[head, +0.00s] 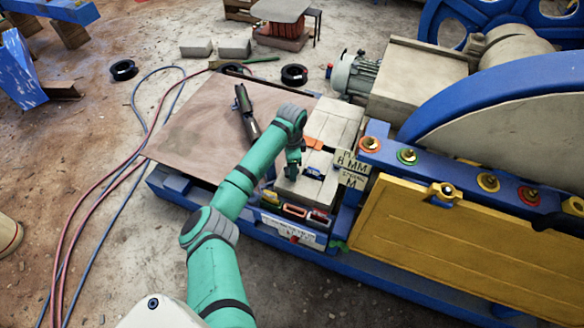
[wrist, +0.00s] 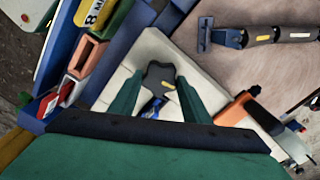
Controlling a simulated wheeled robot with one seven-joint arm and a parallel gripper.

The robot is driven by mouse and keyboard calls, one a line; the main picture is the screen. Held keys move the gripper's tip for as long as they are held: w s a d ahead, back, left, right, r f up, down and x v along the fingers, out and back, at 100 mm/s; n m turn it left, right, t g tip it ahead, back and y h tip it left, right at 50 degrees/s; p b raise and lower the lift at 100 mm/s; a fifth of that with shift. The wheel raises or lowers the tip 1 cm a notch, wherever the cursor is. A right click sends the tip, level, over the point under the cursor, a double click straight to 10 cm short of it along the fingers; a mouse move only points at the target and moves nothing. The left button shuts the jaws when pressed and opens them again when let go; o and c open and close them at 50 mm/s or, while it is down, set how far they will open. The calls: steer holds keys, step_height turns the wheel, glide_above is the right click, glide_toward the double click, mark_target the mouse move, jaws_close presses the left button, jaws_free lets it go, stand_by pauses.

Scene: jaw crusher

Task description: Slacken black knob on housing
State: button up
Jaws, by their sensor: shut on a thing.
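The pale housing (head: 318,186) stands at the right edge of the brown plate in the head view, and its pale top (wrist: 205,60) fills the middle of the wrist view. My gripper (head: 293,170) reaches down onto it. In the wrist view its two green fingers (wrist: 157,82) are closed on the black knob (wrist: 158,72), which has a small yellow mark. The knob's lower part is hidden, and in the head view my gripper hides the knob. A small blue part (wrist: 153,107) shows between the fingers, below the knob in the picture.
An orange block (head: 314,143) lies behind the gripper. Red and orange open boxes (head: 295,210) line the front. A dark tool (head: 246,112) lies on the brown plate (head: 195,120). A blue rail with several coloured knobs (head: 407,156) and a yellow panel (head: 455,235) stand at right.

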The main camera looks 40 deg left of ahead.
steer(key=n, duration=0.4)
steer(key=shift+d+n, duration=0.1)
steer(key=shift+n, duration=0.2)
steer(key=shift+w+n, duration=0.1)
steer(key=shift+n, duration=1.8)
steer(key=shift+a, duration=0.2)
steer(key=o, duration=1)
steer(key=shift+o, duration=0.2)
steer(key=shift+r, duration=0.1)
step_height(320, 180, up, 11)
steer(key=shift+f, duration=0.2)
